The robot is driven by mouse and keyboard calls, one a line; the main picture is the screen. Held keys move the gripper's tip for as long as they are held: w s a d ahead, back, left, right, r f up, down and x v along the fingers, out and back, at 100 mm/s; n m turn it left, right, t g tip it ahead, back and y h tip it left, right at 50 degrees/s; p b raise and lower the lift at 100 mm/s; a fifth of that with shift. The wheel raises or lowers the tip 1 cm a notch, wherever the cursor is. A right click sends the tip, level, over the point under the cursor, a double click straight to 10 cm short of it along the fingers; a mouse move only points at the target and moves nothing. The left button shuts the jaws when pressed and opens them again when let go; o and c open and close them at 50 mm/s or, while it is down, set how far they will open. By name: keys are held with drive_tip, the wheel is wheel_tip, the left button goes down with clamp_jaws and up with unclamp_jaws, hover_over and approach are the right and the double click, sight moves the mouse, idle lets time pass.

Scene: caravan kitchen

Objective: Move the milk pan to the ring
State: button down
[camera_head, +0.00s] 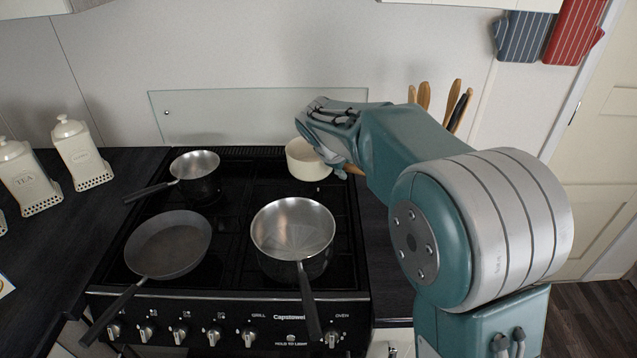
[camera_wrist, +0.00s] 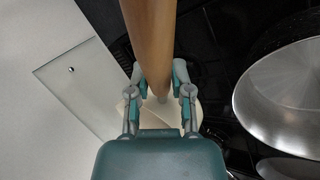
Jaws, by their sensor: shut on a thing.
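The milk pan (camera_head: 300,163) is a small cream pan with a wooden handle, over the back right of the black hob. My gripper (camera_head: 342,150) comes in from the right and partly covers it. In the wrist view the gripper (camera_wrist: 159,80) is shut on the wooden handle (camera_wrist: 148,35), with the cream pan (camera_wrist: 199,112) partly hidden behind the fingers. The pan looks upright. I cannot tell whether its base touches the hob. The ring under it is not clearly visible.
A steel saucepan (camera_head: 293,228) stands front right, a dark frying pan (camera_head: 168,244) front left and a small steel pan (camera_head: 195,165) back left. A glass splashback (camera_head: 225,117) is behind. Wooden-handled utensils (camera_head: 423,95) stand right of the hob. Cream canisters (camera_head: 80,153) stand left.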

sight(327, 173)
drive_tip(key=w+a+f, duration=0.1)
drive_tip(key=w+f, duration=0.1)
drive_tip(key=w+a+f, duration=0.1)
drive_tip(key=w+f, duration=0.2)
drive_tip(key=w+a+f, duration=0.1)
drive_tip(key=w+f, duration=0.1)
drive_tip(key=shift+w+a+f, duration=0.15)
drive_tip(key=shift+w+a, duration=0.15)
drive_tip(key=shift+a, duration=0.05)
drive_tip(key=shift+w+f, duration=0.1)
drive_tip(key=shift+f, duration=1.5)
drive_tip(key=shift+f, duration=0.35)
drive_tip(key=shift+f, duration=0.15)
drive_tip(key=c, duration=0.5)
unclamp_jaws()
drive_tip(key=shift+c, duration=0.2)
